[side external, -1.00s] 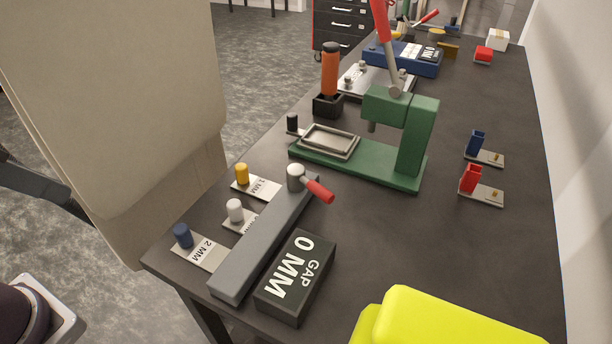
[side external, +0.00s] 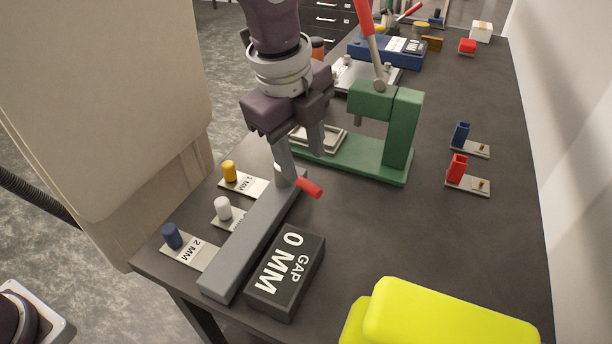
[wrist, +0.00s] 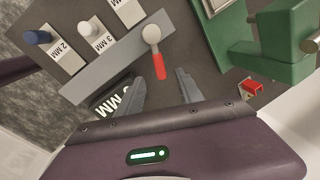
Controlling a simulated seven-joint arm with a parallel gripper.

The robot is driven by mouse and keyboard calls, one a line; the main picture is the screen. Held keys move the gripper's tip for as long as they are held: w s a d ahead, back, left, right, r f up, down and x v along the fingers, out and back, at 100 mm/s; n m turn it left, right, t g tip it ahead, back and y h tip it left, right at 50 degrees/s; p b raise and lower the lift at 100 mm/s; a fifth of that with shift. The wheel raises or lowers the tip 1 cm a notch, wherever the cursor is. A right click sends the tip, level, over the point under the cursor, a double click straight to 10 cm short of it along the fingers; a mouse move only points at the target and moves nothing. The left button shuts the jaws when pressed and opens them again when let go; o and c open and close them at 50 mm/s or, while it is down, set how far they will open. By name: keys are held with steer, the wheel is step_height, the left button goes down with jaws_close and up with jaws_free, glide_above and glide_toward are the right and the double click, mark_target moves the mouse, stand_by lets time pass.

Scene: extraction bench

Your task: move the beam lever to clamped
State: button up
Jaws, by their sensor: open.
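The beam lever (side external: 309,187) has a red handle and a pale round pivot at the far end of the grey beam (side external: 252,240). In the side view its handle points right and toward the camera. In the wrist view the lever (wrist: 158,66) lies ahead of my gripper, its handle pointing toward the fingers. My gripper (side external: 300,168) is open above the pivot end, and one finger hides part of the pivot. I cannot tell whether a finger touches the lever.
A black box (side external: 286,275) reading "GAP 0 MM" lies right of the beam. Labelled plates with blue (side external: 172,236), white (side external: 223,208) and yellow (side external: 229,171) knobs lie left. A green press (side external: 385,130) stands behind.

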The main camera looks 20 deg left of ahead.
mark_target(308, 182)
steer(key=f, duration=0.3)
steer(key=w+f, duration=0.1)
steer(key=f, duration=0.2)
steer(key=shift+w+d, duration=0.1)
steer(key=shift+r, duration=0.1)
jaws_close()
stand_by(1.0)
